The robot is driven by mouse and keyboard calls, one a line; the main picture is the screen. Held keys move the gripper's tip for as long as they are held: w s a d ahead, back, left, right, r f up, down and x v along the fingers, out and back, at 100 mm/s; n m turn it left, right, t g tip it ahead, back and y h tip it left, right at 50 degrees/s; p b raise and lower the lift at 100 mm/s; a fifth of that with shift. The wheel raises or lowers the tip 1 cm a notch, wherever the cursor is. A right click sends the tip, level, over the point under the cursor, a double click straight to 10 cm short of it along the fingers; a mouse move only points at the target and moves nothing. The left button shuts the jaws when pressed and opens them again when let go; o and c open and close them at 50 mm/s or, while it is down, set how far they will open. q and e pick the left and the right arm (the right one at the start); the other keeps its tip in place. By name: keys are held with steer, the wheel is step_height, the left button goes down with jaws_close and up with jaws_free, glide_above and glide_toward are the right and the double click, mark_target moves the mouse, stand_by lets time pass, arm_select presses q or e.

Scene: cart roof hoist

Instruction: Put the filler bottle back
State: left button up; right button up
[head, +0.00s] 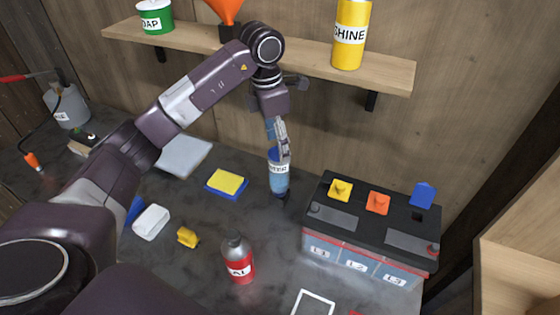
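The filler bottle is a blue bottle (279,184) with a white label, only partly readable, left of the battery (370,235). A dark tip shows at its lower end, pointing down. My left gripper (283,150) comes down from above, with its fingers against the bottle's upper part, and looks shut on it. The fingers hide part of the bottle. I cannot tell whether the tip touches the bench (215,215). A white square outline (314,303) is marked on the bench at the front. My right gripper is not in view.
The battery carries a yellow cap (340,190), an orange cap (378,203) and a blue cap (423,194). A shelf (300,60) with a yellow can (351,33) runs above.

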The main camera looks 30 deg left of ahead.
arm_select(q)
steer(key=shift+s+a+r, duration=0.15)
steer(key=shift+r, duration=1.3)
